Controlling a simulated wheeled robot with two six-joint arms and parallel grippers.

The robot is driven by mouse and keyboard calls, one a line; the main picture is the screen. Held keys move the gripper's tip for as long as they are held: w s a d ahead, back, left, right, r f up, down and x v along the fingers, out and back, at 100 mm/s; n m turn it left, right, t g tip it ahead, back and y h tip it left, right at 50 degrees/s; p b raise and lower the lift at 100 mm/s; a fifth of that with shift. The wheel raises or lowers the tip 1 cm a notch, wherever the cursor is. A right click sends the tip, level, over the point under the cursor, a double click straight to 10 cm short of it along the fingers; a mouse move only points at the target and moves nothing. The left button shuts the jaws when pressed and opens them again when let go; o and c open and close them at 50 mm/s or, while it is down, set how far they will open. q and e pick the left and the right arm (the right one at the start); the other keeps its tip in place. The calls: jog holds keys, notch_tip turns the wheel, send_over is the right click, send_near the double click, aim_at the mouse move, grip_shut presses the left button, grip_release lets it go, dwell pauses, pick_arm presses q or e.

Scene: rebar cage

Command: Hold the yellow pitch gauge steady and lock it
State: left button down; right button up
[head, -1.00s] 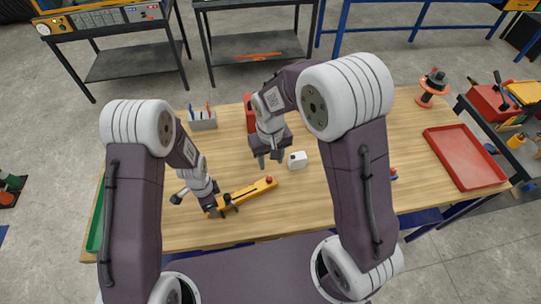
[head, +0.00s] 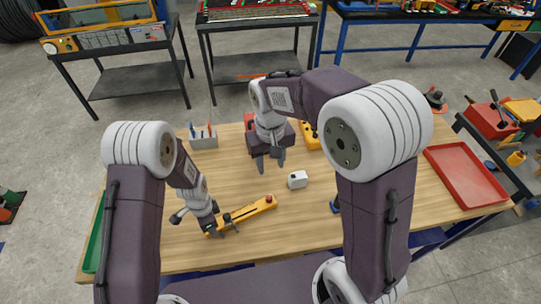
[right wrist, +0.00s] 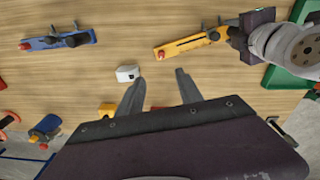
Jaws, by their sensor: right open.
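The yellow pitch gauge (head: 245,215) lies on the wooden table, with a red knob at its right end and a dark part on top near its left end. It also shows in the right wrist view (right wrist: 190,42). My left gripper (head: 222,233) is at the gauge's left end; whether its fingers are closed on the bar is not clear. It shows there too in the right wrist view (right wrist: 236,36). My right gripper (head: 269,166) is open and empty above the table, beyond the red-knob end. Its two fingers (right wrist: 157,90) show apart in the wrist view.
A small white block (head: 298,180) stands right of my right gripper. A similar blue gauge (right wrist: 60,40) is mostly hidden by my right arm in the head view. A red tray (head: 465,175) lies at the right, a grey holder (head: 203,140) at the back left. Bare wood surrounds the yellow gauge.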

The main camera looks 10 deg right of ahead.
notch_tip(320, 180, up, 5)
jog(key=shift+s, duration=0.15)
jog(key=m+g, duration=0.1)
jog(key=m, duration=1.2)
send_over(269, 197)
notch_tip(269, 197, down, 16)
notch_tip(269, 197, down, 11)
jog(key=shift+c, duration=0.3)
